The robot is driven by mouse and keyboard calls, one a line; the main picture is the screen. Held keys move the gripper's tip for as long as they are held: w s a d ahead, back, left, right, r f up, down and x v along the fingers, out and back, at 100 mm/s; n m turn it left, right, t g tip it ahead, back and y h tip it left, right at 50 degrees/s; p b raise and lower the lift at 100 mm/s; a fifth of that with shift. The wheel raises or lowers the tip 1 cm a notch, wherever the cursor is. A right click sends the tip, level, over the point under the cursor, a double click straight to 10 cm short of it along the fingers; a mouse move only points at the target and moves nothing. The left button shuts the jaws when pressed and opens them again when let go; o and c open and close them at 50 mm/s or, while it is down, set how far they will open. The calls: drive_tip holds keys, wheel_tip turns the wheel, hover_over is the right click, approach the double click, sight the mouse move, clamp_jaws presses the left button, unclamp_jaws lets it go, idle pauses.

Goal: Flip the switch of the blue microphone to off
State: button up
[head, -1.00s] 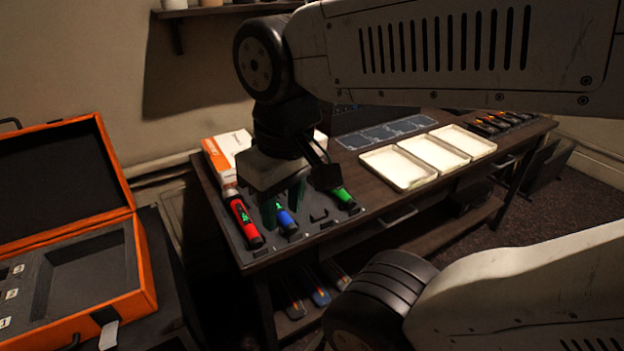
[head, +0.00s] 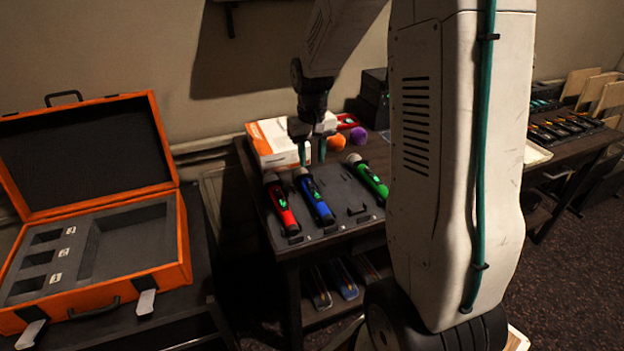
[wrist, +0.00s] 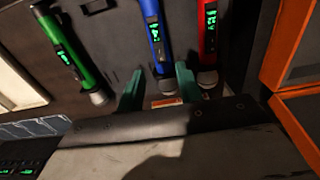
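The blue microphone (head: 318,202) lies in a dark foam holder (head: 349,217) on the desk, with the red microphone (head: 284,209) on its left and the green microphone (head: 370,180) on its right. My gripper (head: 313,160) hangs above the head end of the blue microphone, its teal fingers apart and empty. In the wrist view the blue microphone (wrist: 156,35) lies between the finger lines, with its green display lit. The red (wrist: 207,35) and green (wrist: 70,55) microphones also show lit green marks. The switch itself is too small to make out.
A white and orange box (head: 277,145) stands behind the microphones. An open orange case (head: 180,240) is at left. Several small dark items (head: 565,125) lie far right.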

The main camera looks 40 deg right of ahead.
sight(312, 186)
drive_tip(key=shift+w+d+f, duration=0.1)
drive_tip(key=shift+d+f, duration=0.1)
drive_tip(key=shift+f, duration=0.3)
wheel_tip(312, 186, down, 7)
drive_tip(key=shift+f, duration=0.1)
